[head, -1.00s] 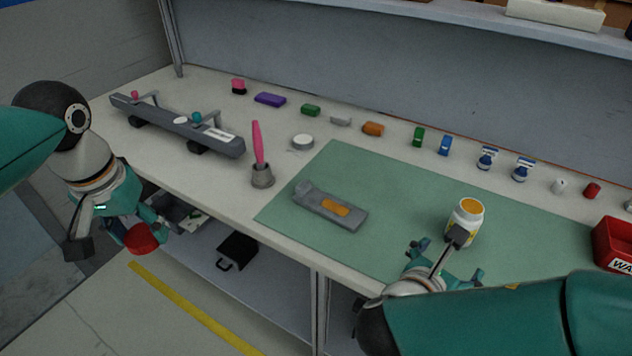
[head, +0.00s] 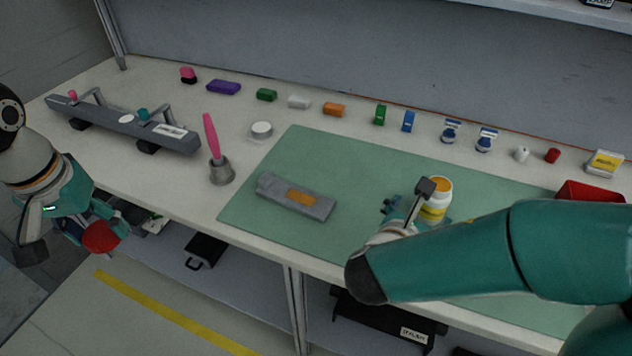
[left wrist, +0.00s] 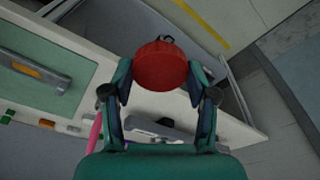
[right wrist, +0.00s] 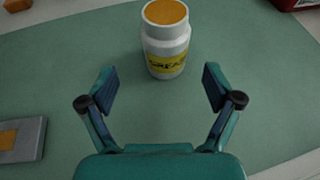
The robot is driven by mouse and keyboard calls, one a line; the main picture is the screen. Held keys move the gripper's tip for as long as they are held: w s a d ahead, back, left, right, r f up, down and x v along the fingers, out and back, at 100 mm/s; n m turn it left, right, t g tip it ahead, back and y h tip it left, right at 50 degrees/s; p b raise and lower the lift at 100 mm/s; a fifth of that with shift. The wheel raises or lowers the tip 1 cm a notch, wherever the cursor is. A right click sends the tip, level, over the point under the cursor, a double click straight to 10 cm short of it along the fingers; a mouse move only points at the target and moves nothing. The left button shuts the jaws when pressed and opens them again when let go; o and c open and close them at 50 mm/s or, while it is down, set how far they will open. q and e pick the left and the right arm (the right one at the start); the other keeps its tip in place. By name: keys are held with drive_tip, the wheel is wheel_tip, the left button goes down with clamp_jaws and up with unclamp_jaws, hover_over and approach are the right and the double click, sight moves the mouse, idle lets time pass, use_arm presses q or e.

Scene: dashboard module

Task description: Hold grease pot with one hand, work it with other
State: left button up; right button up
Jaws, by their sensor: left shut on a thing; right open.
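The grease pot (head: 438,192) is a white jar with a yellow label and an orange top surface, with no lid on it. It stands upright on the green mat (head: 245,205). It also shows in the right wrist view (right wrist: 166,40). My right gripper (right wrist: 160,88) is open, its fingers pointing at the pot with a gap before it; the arm partly hides it in the head view. My left gripper (left wrist: 158,75) is shut on a round red lid (left wrist: 160,66), held off the table's left front edge, also seen in the head view (head: 102,236).
A grey block with an orange patch (head: 295,197) lies on the mat. A pink brush (head: 211,138) stands in a grey holder (head: 221,172). A grey rail fixture (head: 120,125) is at the left. Several small parts line the back. A red bin (head: 590,191) is at the right.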

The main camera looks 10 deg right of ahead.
sight(428, 210)
drive_tip(key=shift+x, duration=1.1)
drive_tip(key=shift+w+d+f, duration=0.2)
drive_tip(key=shift+d+f, duration=0.1)
drive_tip(key=shift+d, duration=0.15)
drive_tip(key=x, duration=0.4)
drive_tip(key=shift+s+d+f, duration=0.1)
drive_tip(key=shift+d+f, duration=0.05)
drive_tip(key=shift+f, duration=0.05)
